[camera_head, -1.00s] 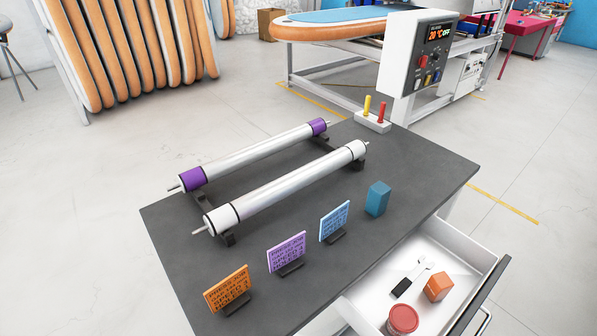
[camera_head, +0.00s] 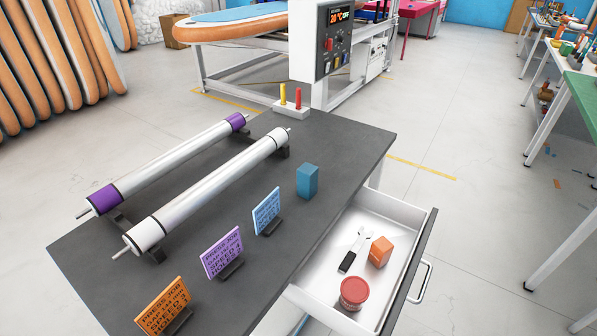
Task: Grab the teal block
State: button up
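The teal block (camera_head: 307,181) stands upright on the dark grey tabletop (camera_head: 330,148), near the table's right side and above the open drawer. It is right of the blue card in its stand (camera_head: 267,212). Nothing touches or covers the block. My gripper is not in view.
Two rollers (camera_head: 210,187) lie on supports at the table's left. Purple (camera_head: 222,252) and orange (camera_head: 163,306) cards stand in front. The open drawer (camera_head: 398,215) holds an orange block (camera_head: 380,251), a red-lidded jar (camera_head: 354,292) and a black-handled tool (camera_head: 351,255). Yellow and red pegs (camera_head: 291,101) stand behind.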

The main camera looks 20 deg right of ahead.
aim_at(307, 174)
jog(key=i+l+z, duration=0.4)
jog(key=i+l, duration=0.75)
jog(key=l, duration=0.1)
